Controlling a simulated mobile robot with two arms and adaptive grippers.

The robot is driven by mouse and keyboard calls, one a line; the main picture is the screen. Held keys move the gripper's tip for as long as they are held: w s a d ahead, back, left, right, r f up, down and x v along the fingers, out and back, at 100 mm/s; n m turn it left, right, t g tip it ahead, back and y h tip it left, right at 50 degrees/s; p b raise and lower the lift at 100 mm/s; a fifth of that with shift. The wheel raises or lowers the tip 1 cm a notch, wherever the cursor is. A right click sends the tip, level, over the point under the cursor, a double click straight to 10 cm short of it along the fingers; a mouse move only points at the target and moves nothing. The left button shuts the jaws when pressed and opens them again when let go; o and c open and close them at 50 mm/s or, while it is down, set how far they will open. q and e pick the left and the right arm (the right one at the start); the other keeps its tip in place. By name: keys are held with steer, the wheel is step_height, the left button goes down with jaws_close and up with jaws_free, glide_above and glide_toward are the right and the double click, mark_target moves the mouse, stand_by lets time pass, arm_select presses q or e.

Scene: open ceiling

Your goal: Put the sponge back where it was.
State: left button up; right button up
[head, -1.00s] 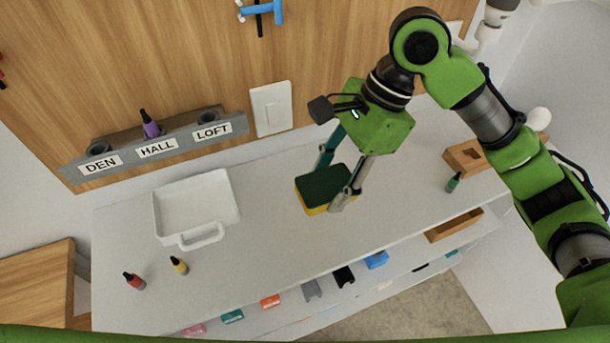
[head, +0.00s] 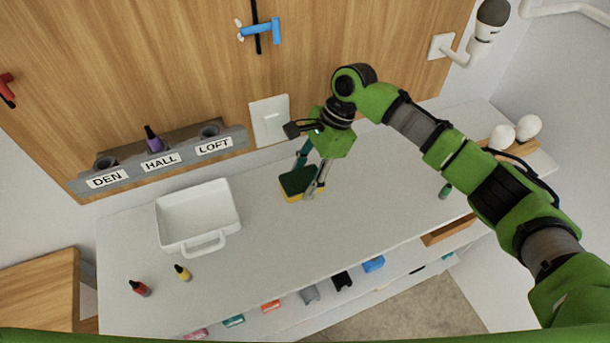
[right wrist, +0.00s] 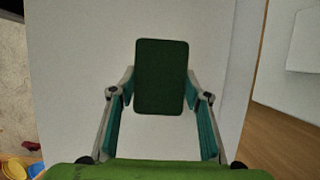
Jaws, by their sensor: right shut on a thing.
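The sponge (head: 296,181), dark green on top and yellow below, is at the middle of the white counter (head: 350,225), right of the white tray. My right gripper (head: 306,178) is shut on it, one finger on each side. In the right wrist view the sponge's green face (right wrist: 161,77) sits between the two fingertips (right wrist: 160,88). I cannot tell whether its underside touches the counter. My left gripper is not in view.
A white handled tray (head: 198,215) stands left, with red (head: 139,288) and yellow (head: 183,273) bottles in front. A labelled rack (head: 160,162) holds a purple bottle (head: 153,140). A green bottle (head: 445,191) and wooden tray (head: 447,231) are right.

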steer(key=shift+d+f, duration=0.1)
steer(key=shift+f, duration=0.2)
steer(key=shift+f, duration=0.1)
steer(key=o, duration=1)
steer(key=b+v, duration=0.2)
steer(key=v, duration=1)
